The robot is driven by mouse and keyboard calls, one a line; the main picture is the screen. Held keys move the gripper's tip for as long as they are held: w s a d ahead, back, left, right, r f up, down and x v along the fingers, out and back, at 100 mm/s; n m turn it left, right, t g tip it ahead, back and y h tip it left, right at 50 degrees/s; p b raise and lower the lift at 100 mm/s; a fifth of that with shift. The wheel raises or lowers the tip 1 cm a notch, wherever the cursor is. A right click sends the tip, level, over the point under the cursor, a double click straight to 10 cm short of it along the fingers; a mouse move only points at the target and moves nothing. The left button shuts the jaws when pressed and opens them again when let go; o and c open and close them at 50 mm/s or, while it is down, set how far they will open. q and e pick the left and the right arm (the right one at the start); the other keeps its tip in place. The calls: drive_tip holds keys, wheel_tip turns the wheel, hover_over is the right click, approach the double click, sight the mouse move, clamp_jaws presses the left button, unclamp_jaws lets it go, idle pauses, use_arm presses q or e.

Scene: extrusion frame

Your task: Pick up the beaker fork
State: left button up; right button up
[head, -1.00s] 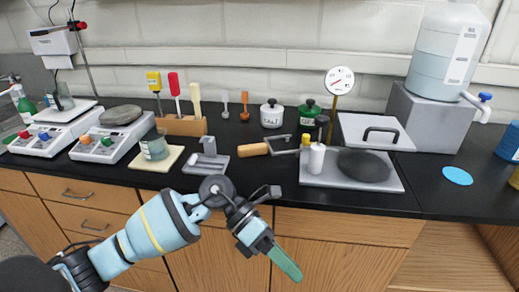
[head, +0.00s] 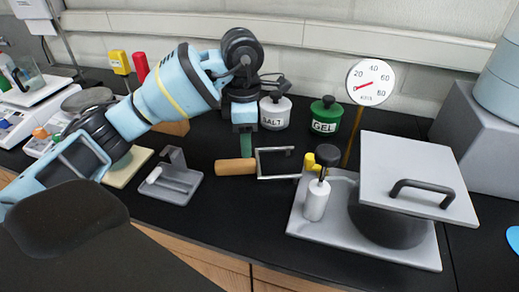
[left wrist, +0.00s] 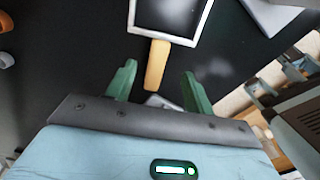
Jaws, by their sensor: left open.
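The beaker fork (head: 236,167) lies on the black bench top. Its wooden handle points left and its U-shaped metal fork (head: 289,177) points right. In the left wrist view its handle (left wrist: 157,62) shows between and beyond my green fingertips, with the metal fork past it. My left gripper (head: 246,148) points down just above the handle, near where it meets the metal. Its jaws are open and empty; in the left wrist view the gripper (left wrist: 158,74) shows both fingers apart. My right gripper is not in view.
A hot plate (head: 415,248) with a dark round top and a raised lid (head: 420,175) stands to the right, with a white bottle (head: 317,199) on its near left. A grey stand (head: 175,183) sits left of the fork. Salt (head: 273,113) and gel (head: 325,118) jars stand behind.

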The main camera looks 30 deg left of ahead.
sight(244, 161)
use_arm(q)
drive_tip(key=shift+w, duration=0.1)
drive_tip(key=shift+s+r, duration=0.1)
drive_tip(key=shift+s, duration=0.3)
drive_tip(key=shift+s+f, duration=0.15)
drive_tip(key=shift+f, duration=1)
drive_tip(key=shift+w+a+f, duration=0.1)
drive_tip(key=shift+w+f, duration=0.05)
drive_tip(key=shift+w, duration=0.05)
drive_tip(key=f, duration=0.4)
drive_tip(key=shift+w+a, duration=0.1)
drive_tip(key=shift+a, duration=0.15)
drive_tip(key=shift+f, duration=0.55)
clamp_jaws()
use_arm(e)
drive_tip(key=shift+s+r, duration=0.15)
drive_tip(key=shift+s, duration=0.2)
